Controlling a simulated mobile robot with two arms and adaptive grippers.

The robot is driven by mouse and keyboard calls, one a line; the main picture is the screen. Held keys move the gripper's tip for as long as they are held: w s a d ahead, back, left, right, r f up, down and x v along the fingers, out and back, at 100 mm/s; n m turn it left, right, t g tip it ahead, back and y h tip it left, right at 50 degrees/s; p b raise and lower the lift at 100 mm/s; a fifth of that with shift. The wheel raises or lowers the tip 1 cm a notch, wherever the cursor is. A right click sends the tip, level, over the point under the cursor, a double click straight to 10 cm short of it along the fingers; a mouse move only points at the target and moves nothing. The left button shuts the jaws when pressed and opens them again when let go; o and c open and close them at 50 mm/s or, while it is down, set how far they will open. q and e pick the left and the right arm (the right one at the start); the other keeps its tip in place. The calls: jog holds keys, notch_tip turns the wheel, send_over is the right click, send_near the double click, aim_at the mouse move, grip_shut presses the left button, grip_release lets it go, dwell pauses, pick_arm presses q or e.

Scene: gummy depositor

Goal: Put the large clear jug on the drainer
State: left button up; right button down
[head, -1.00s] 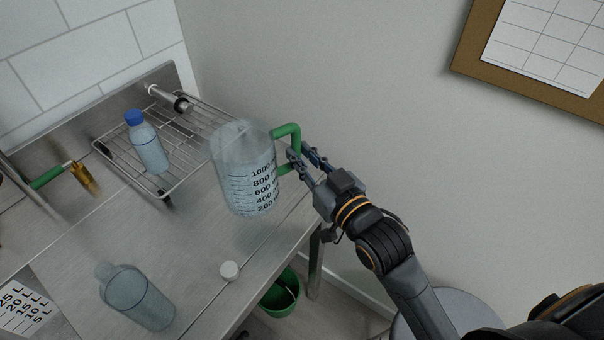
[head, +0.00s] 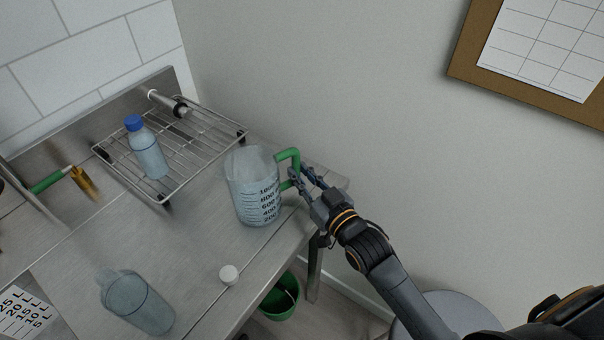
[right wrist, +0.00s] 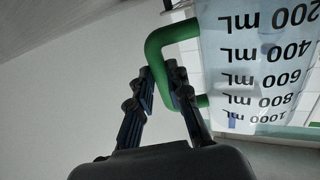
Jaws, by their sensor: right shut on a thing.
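The large clear jug (head: 253,192), with black volume marks and a green handle (head: 289,158), is upright over the steel counter, just right of the drainer. I cannot tell whether its base touches the counter. My right gripper (head: 297,178) is shut on the green handle from the right. In the right wrist view the jug (right wrist: 255,60) appears upside down, with the handle (right wrist: 160,45) at the fingers (right wrist: 162,85). The drainer (head: 187,186) is a wire rack at the back of the counter. My left gripper is not in view.
A blue-capped bottle (head: 147,153) stands on the drainer's left part, and a cylinder with a black end (head: 165,102) lies at its back. A clear bottle (head: 137,302) and white cap (head: 229,274) are at the front. A green bucket (head: 281,298) stands below. The drainer's right part is clear.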

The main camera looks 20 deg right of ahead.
jog(key=shift+f, duration=0.1)
jog(key=c, duration=1.3)
grip_release()
jog(key=shift+b+v, duration=1)
jog(key=shift+v, duration=5.05)
